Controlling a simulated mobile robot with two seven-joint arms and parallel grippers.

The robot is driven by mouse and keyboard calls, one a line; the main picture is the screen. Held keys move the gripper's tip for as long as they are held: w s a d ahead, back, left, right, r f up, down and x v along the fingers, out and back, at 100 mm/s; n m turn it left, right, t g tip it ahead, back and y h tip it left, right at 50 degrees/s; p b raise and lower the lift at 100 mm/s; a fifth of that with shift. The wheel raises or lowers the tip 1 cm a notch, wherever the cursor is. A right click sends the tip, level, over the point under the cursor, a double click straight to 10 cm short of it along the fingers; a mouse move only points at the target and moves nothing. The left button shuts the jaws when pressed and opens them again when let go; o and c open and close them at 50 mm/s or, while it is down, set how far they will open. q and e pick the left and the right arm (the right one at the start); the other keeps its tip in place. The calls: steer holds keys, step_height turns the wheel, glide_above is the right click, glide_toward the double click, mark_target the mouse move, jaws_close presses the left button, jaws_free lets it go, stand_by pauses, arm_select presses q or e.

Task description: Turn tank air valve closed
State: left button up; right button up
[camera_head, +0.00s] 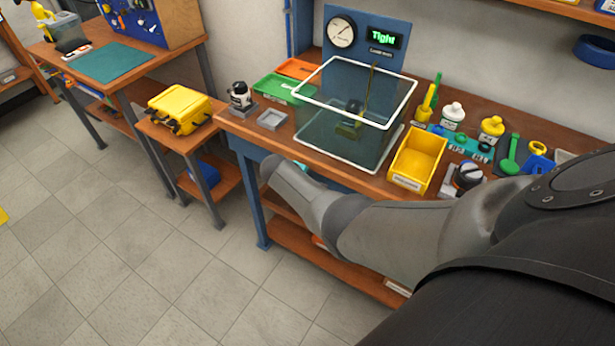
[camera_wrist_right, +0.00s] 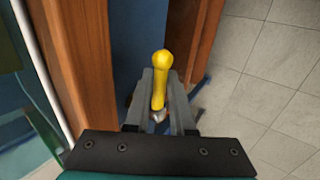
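A yellow lever handle with a rounded end (camera_wrist_right: 158,78), which looks like the valve's handle, stands between the two grey fingers of my right gripper (camera_wrist_right: 162,100) in the right wrist view. The fingers flank it closely, but I cannot tell whether they press on it. A small metal part (camera_wrist_right: 158,116) shows at its lower end; the rest of the valve is hidden. In the head view my right arm reaches along the front of the bench, and its gripper and the yellow handle are hidden. My left gripper is in neither view.
The bench (camera_head: 235,124) carries a clear water tank with white rims (camera_head: 312,98), a yellow bin (camera_head: 418,158), a small grey tray (camera_head: 272,120) and several bottles and tools. A gauge panel (camera_head: 368,62) reads "Tight". A yellow case (camera_head: 180,106) sits on a side table. Floor in front is clear.

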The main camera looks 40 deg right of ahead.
steer(key=shift+o, duration=0.6)
steer(key=shift+a+r+p, duration=0.25)
steer(key=shift+r+p, duration=0.15)
steer(key=shift+r, duration=0.1)
steer(key=p+v, duration=0.6)
steer(key=v, duration=0.8)
steer(key=shift+s+p, duration=0.15)
steer(key=shift+p, duration=0.25)
